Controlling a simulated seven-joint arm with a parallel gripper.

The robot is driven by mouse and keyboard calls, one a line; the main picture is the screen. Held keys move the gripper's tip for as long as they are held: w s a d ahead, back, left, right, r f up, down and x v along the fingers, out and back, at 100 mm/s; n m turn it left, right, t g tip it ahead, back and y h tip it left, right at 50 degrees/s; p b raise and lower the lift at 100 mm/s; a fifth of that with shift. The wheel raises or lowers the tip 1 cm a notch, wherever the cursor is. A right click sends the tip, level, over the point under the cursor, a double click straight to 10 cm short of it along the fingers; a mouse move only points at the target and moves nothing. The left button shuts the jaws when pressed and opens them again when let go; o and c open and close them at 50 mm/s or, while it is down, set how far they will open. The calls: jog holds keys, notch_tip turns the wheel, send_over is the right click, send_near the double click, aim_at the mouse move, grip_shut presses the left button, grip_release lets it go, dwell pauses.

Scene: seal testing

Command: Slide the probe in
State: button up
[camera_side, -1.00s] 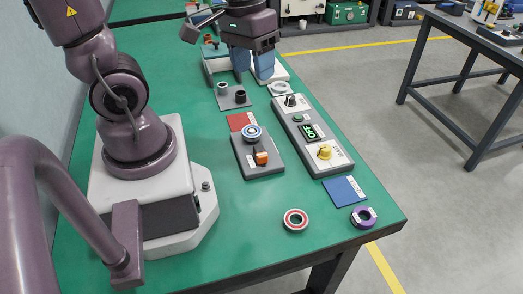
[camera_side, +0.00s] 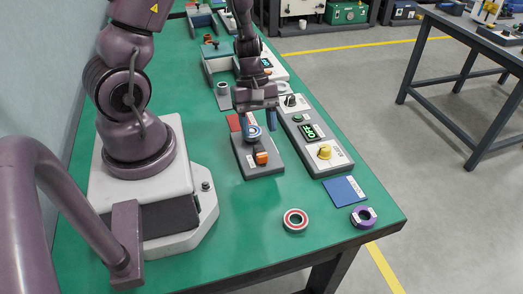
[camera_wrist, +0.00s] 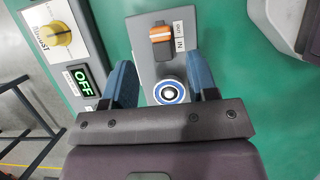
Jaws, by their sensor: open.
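A grey block (camera_side: 262,172) stands on the green bench in the side view. It carries an orange sliding handle (camera_side: 261,157) and, behind it, a blue and white ring (camera_side: 253,132) around a round top. In the wrist view, the orange handle (camera_wrist: 161,40) sits in a dark slot beside an "IN" label, and the ring (camera_wrist: 170,93) lies nearer to me. I cannot tell for certain which part is the probe. My gripper (camera_wrist: 159,66) is open, its blue fingers on either side of the block near the ring, with nothing held between them.
A control box (camera_side: 312,138) with an "OFF" display and a yellow knob (camera_side: 324,151) stands close to the right. A red pad (camera_side: 234,122) lies behind.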

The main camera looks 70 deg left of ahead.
aim_at(262, 154)
jog(key=x, duration=0.6)
jog(key=shift+d+f, duration=0.15)
jog(key=shift+f, duration=0.2)
